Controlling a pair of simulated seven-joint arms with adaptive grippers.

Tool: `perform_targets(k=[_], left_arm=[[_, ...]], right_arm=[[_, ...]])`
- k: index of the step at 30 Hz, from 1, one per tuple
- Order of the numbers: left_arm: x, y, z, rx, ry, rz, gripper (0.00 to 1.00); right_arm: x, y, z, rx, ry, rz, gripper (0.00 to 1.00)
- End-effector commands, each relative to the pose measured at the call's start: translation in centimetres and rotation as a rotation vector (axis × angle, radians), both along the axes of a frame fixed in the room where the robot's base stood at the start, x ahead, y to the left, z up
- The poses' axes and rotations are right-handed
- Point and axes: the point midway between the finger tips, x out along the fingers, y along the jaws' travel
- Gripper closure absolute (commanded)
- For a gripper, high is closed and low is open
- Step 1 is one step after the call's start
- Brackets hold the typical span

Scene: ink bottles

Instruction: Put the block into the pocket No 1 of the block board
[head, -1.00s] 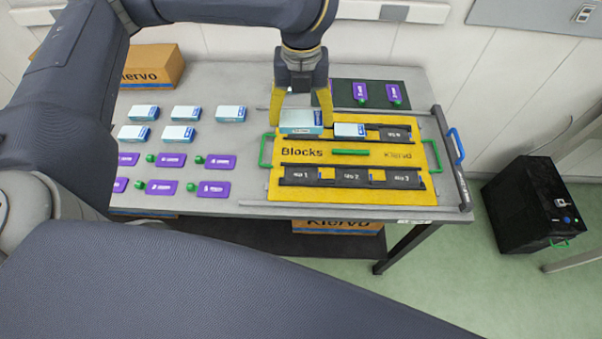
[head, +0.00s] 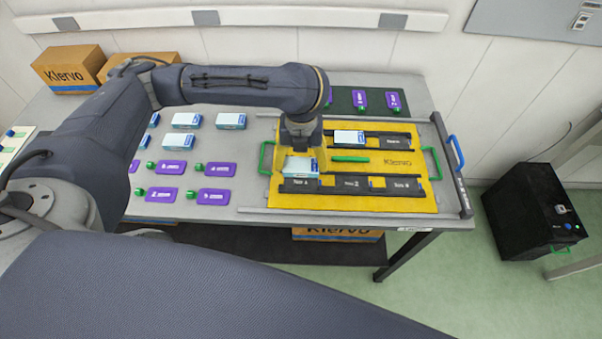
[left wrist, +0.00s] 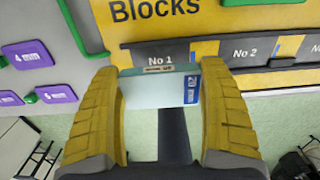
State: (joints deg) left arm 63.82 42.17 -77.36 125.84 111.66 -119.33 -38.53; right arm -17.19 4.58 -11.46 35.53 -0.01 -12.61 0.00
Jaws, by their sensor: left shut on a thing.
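My left gripper (head: 301,148) is shut on a white and light-blue block (head: 300,166), which also shows between the yellow fingers in the left wrist view (left wrist: 160,90). The yellow block board (head: 420,160) lies on the table. Pocket No 1 (left wrist: 150,55) is at the left end of the board's front row. The held block is at this pocket and partly covers it in the left wrist view; I cannot tell how far above it the block is. Another block (head: 349,136) sits in the back row. My right gripper is not in view.
Several blocks (head: 230,121) and purple tags (head: 217,197) lie on the table left of the board. A green handle (head: 266,158) stands at the board's left edge, and a green bar (head: 350,159) lies across its middle. The front row's middle and right pockets look empty.

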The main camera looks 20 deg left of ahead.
Motion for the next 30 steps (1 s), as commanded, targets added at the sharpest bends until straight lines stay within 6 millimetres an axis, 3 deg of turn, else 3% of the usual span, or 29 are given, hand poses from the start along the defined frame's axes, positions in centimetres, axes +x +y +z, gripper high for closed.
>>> perform_targets(k=[3,13,21,30], left_arm=[[-0.1,0.0,-1.4,-0.001,0.002,0.001,0.54],[0.0,0.0,-2.8,0.0,0.001,0.001,0.54],[0.0,0.0,-5.3,-0.001,0.002,0.002,0.54],[0.0,0.0,-6.0,0.0,-0.001,0.0,0.54]], right_arm=[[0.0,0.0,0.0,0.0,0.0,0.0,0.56],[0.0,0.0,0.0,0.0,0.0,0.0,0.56],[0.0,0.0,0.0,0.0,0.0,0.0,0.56],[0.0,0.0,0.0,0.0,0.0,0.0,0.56]])
